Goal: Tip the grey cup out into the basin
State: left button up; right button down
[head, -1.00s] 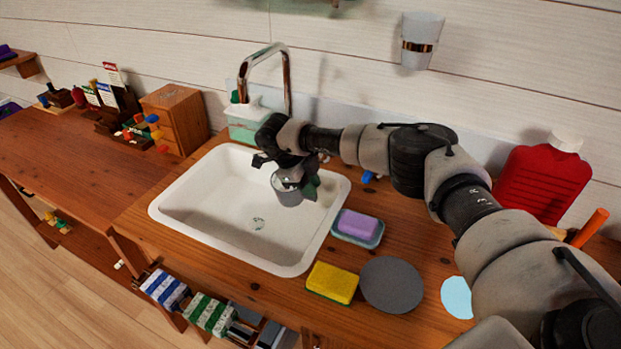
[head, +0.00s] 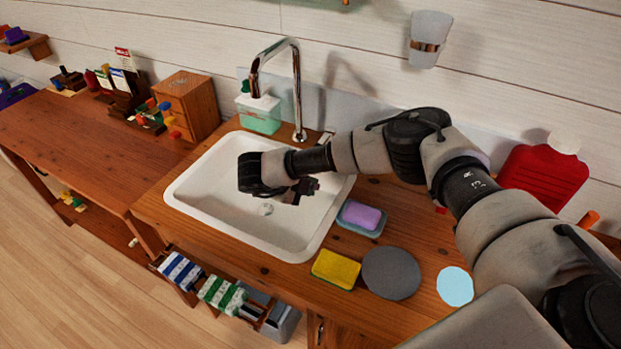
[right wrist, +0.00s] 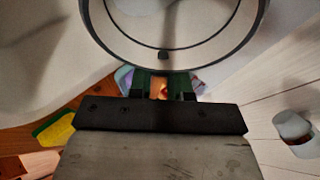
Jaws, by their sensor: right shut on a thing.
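The white basin (head: 213,208) is set into the wooden counter. My right gripper (head: 306,190) is over the basin's right part, with its wrist turned sideways. In the right wrist view, my right gripper (right wrist: 163,86) is shut on the grey cup (right wrist: 205,52), close by its round rim. The cup's rim and part of its inside fill the top of that view. In the head view the cup is hidden behind my wrist, so its exact tilt and contents cannot be told. My left gripper is not in view.
A chrome tap (head: 297,95) and a green soap dispenser (head: 260,112) stand behind the basin. A purple soap on a dish (head: 361,216), a yellow sponge (head: 335,269) and a grey disc (head: 391,273) lie right of it. A red jug (head: 543,180) stands far right.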

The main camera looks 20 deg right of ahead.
jog(key=h, duration=0.1)
jog(key=t+h+b, duration=0.1)
jog(key=a+m+t+h+b, duration=0.1)
jog(key=shift+s+a+r, duration=0.1)
jog(key=shift+s+r, duration=0.15)
jog(key=shift+s, duration=0.15)
jog(key=r+m+h+p, duration=0.1)
jog(key=h+p, duration=0.1)
jog(key=p, duration=0.3)
jog(key=s+a+r+m+t+h+p, duration=0.1)
jog(key=h+p, duration=0.1)
jog(key=p, duration=0.3)
jog(key=s+a+r+t+h+p, duration=0.1)
jog(key=h+p, duration=0.2)
jog(key=p, duration=0.2)
jog(key=shift+s+a+r+m, duration=0.1)
jog(key=shift+a+r+m, duration=0.1)
jog(key=shift+m, duration=0.2)
dwell(0.3)
dwell(0.6)
